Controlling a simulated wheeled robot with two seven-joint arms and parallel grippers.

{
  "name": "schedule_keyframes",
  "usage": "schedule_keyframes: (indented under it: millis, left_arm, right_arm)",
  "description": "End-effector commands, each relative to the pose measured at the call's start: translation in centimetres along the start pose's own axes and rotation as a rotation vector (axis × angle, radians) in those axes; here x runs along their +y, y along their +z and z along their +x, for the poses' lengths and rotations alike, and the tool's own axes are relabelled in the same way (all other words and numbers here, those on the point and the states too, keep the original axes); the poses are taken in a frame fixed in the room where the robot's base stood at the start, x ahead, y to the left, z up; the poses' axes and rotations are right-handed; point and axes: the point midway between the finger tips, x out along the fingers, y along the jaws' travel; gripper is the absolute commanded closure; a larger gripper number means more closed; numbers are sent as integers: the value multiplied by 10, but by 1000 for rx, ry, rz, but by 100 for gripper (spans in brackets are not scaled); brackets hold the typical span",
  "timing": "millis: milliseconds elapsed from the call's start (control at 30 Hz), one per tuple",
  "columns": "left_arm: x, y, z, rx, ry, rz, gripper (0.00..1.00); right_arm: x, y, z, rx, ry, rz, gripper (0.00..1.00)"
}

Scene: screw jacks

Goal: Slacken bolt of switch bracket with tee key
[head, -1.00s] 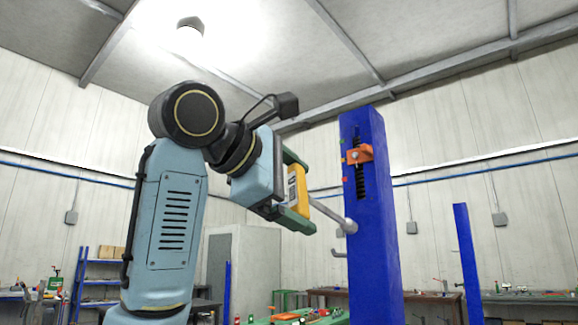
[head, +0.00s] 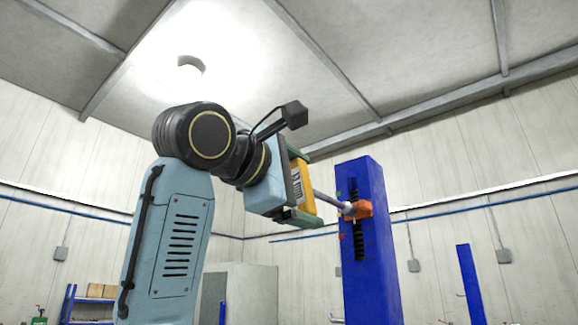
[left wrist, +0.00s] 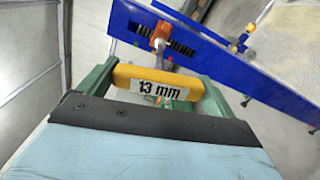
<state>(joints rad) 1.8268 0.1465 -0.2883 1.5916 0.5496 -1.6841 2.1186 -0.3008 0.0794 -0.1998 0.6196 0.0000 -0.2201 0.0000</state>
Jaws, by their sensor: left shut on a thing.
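My left gripper (head: 302,192) is shut on the yellow handle of the tee key (head: 303,186). The handle also shows in the left wrist view (left wrist: 158,87), labelled "13 mm", between the green fingers. The key's grey shaft runs right to the orange switch bracket (head: 359,210) on the blue column (head: 372,270). The shaft's socket end is at the bracket and appears to meet it; the bolt is hidden behind it. In the left wrist view the bracket (left wrist: 160,32) shows beyond the shaft, over the dark slot. My right gripper is not in view.
A second blue post (head: 470,285) stands further right. Blue shelving (head: 68,302) and a pale cabinet (head: 250,290) stand at the back. The air around the arm is clear.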

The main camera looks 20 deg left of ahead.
Motion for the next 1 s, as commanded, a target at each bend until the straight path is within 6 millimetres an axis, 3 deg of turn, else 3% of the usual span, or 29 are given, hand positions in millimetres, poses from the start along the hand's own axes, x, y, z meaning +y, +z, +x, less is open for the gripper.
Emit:
schedule_keyframes:
  millis: [100,500,1000]
  left_arm:
    - [5,-2,-1,6,4,180,50]
    - [1,0,-1,2,3,624,50]
    - [0,0,-1,1,3,721,50]
  right_arm:
    - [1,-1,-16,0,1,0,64]
    - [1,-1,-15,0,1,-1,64]
    - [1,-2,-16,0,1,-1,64]
